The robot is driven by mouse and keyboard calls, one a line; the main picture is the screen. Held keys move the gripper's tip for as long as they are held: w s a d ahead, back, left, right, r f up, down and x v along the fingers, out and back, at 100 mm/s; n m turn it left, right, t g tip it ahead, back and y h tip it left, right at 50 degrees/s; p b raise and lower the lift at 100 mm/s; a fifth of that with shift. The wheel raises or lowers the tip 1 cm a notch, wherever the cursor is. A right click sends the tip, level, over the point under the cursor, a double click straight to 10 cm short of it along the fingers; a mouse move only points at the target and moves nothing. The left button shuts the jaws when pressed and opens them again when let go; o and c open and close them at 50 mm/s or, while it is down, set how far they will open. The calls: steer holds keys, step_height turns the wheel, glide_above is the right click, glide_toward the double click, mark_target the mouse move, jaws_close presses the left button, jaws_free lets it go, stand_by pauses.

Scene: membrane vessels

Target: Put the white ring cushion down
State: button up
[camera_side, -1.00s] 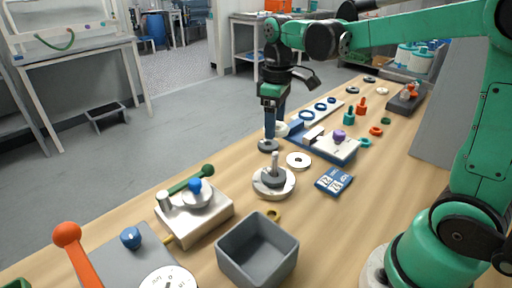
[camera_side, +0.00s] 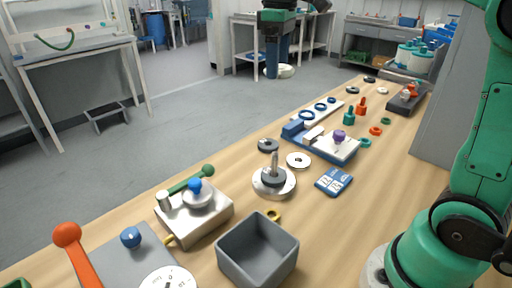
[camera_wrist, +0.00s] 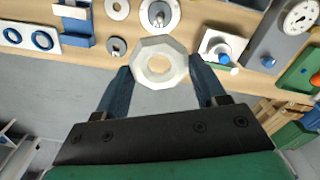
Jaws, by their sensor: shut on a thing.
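The white ring cushion is a thick, faceted white ring with a round hole, seen in the wrist view (camera_wrist: 142,62) between my fingertips. My gripper (camera_wrist: 160,68) is shut on it, one blue finger at each side. In the side view my gripper (camera_side: 277,68) is near the top of the picture, with the ring cushion (camera_side: 290,72) at its fingertips. The ring is in the air, well above the table's height, touching nothing but the fingers.
The wooden table (camera_side: 205,262) holds a round metal base with a post (camera_side: 273,186), a dark ring (camera_side: 268,146), a flat white ring (camera_side: 299,160), a blue fixture (camera_side: 300,140), a grey box (camera_side: 258,250) and a valve block (camera_side: 205,215).

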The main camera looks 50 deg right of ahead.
steer(key=w+a+f, duration=0.4)
steer(key=w, duration=0.2)
steer(key=w+a+f, duration=0.3)
steer(key=w+a, duration=0.1)
steer(key=w, duration=0.3)
steer(key=f, duration=1.9)
steer(key=shift+s+d, duration=0.25)
steer(key=shift+d, duration=0.05)
steer(key=shift+f, duration=0.15)
steer(key=o, duration=1.2)
steer(key=shift+o, duration=0.2)
